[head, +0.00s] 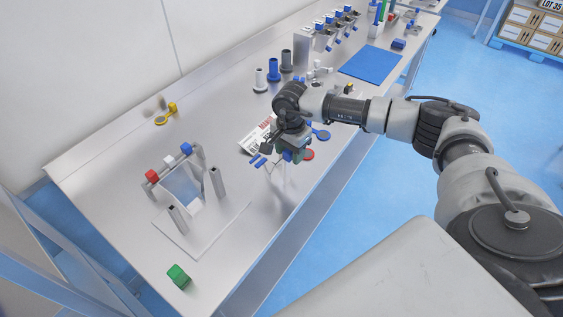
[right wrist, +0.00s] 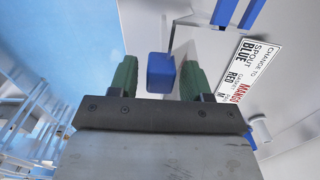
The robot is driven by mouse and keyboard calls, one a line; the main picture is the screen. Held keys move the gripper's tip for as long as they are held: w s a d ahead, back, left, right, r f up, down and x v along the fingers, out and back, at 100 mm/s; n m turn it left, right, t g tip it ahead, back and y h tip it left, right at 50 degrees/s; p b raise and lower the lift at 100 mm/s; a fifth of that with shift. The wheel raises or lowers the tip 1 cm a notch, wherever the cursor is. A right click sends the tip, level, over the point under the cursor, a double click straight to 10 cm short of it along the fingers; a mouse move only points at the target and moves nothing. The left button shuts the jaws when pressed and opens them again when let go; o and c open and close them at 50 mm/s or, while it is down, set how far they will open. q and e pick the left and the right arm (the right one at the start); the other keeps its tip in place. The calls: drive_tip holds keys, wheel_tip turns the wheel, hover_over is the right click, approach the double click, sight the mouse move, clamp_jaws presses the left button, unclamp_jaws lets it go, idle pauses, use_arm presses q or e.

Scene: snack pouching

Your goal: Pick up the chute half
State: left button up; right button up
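My right gripper (head: 290,154) is low over the middle of the table, pointing down. In the right wrist view its green fingers (right wrist: 158,80) stand apart on either side of a blue block (right wrist: 160,70), with narrow gaps showing at its sides. The block appears joined to a grey metal sheet (right wrist: 198,48), which looks like the chute half; the gripper hides most of it in the head view. Two blue bars (head: 258,161) show just left of the gripper. My left gripper is not in view.
A printed card (head: 256,137) lies behind the gripper. A fixture with red, white and blue blocks (head: 170,163) and metal posts stands left on a plate. A green block (head: 178,275) is near the front. Blue and red discs (head: 308,154) lie right of the gripper. Spouts and a blue mat (head: 371,64) are farther back.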

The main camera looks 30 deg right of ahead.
clamp_jaws()
drive_tip(key=shift+r, duration=0.1)
drive_tip(key=shift+w+r+b, duration=0.1)
drive_tip(key=shift+r+b, duration=0.3)
drive_tip(key=shift+r, duration=0.1)
wheel_tip(320, 180, up, 3)
drive_tip(key=shift+f+b, duration=0.2)
drive_tip(key=shift+b, duration=0.6)
drive_tip(key=s+d+r+b, duration=0.3)
drive_tip(key=s+d+r, duration=0.4)
drive_tip(key=s, duration=0.2)
drive_tip(key=shift+s+d+r+b, duration=0.15)
drive_tip(key=shift+s+r+b, duration=0.05)
drive_tip(key=shift+b, duration=0.2)
